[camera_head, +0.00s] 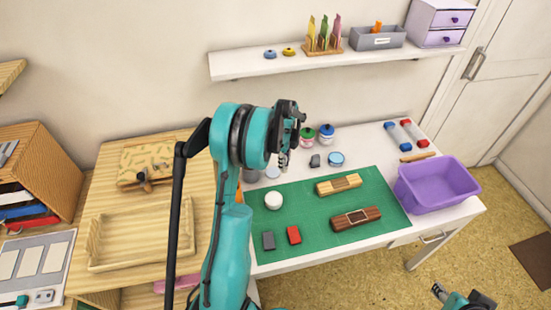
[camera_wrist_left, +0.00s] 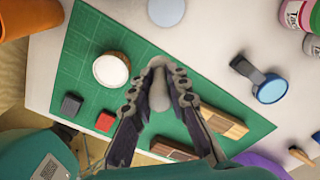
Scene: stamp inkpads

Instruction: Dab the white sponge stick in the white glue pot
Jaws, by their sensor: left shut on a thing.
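The white glue pot (camera_head: 274,200) stands on the green mat, near its back left corner. In the left wrist view the round white pot (camera_wrist_left: 110,69) is left of my fingertips, with a brownish rim showing. My left gripper (camera_head: 284,160) is above the back edge of the mat, behind and above the pot. In the left wrist view my left gripper (camera_wrist_left: 165,95) is shut on a pale, rounded stick, the white sponge stick (camera_wrist_left: 158,64); its tip is apart from the pot in the picture. My right gripper (camera_head: 450,292) shows partly at the bottom right; its finger state is unclear.
A grey and a red block (camera_head: 293,235) lie front left on the green mat (camera_head: 310,205). Two wooden pieces (camera_head: 356,218) lie to the right. A grey disc (camera_wrist_left: 166,10), a blue round tin (camera_head: 336,159) and jars (camera_head: 326,135) stand behind. A purple bin (camera_head: 437,190) is at right.

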